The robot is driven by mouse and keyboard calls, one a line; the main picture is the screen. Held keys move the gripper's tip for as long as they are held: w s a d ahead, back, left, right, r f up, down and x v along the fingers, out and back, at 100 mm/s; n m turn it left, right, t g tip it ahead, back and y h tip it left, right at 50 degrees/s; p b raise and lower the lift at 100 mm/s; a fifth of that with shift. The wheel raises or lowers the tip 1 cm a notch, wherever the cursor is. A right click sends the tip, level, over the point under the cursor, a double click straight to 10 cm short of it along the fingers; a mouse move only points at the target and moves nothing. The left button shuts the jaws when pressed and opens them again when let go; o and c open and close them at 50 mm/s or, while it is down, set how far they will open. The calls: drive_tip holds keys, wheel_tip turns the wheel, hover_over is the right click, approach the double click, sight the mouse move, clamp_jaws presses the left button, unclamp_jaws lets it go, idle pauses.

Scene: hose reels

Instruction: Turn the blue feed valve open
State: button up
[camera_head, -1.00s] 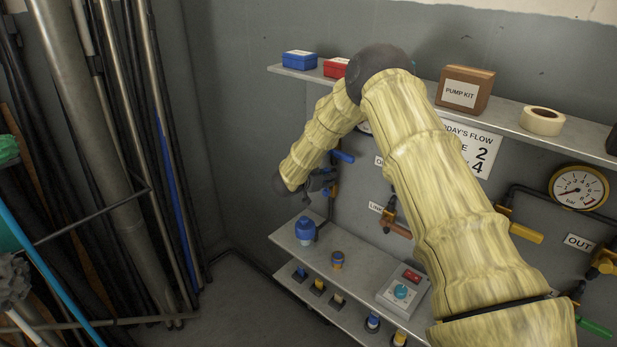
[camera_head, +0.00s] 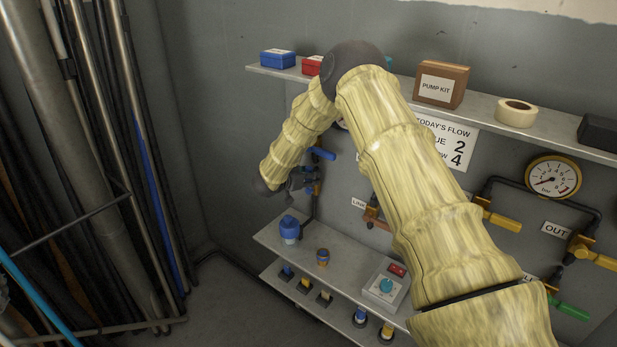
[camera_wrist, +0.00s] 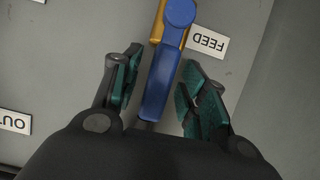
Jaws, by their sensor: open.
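The blue feed valve handle (camera_wrist: 160,80) shows in the wrist view, joined to a yellow valve body (camera_wrist: 158,18) beside an upside-down FEED label (camera_wrist: 208,42). My gripper (camera_wrist: 158,68) is open, with one green-padded finger on each side of the handle. In the head view, a blue handle (camera_head: 322,153) shows on the wall just right of my forearm. My gripper (camera_head: 300,179) is small and partly hidden there.
A shelf (camera_head: 560,143) above carries boxes and tape. Lower shelves (camera_head: 350,258) hold a blue bottle (camera_head: 289,229) and a switch box (camera_head: 385,287). Yellow-handled valves (camera_head: 500,219) and a gauge (camera_head: 552,177) are to the right. Pipes (camera_head: 100,150) stand at left.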

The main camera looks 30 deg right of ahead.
drive_tip(key=v, duration=1.2)
drive_tip(key=shift+f, duration=0.1)
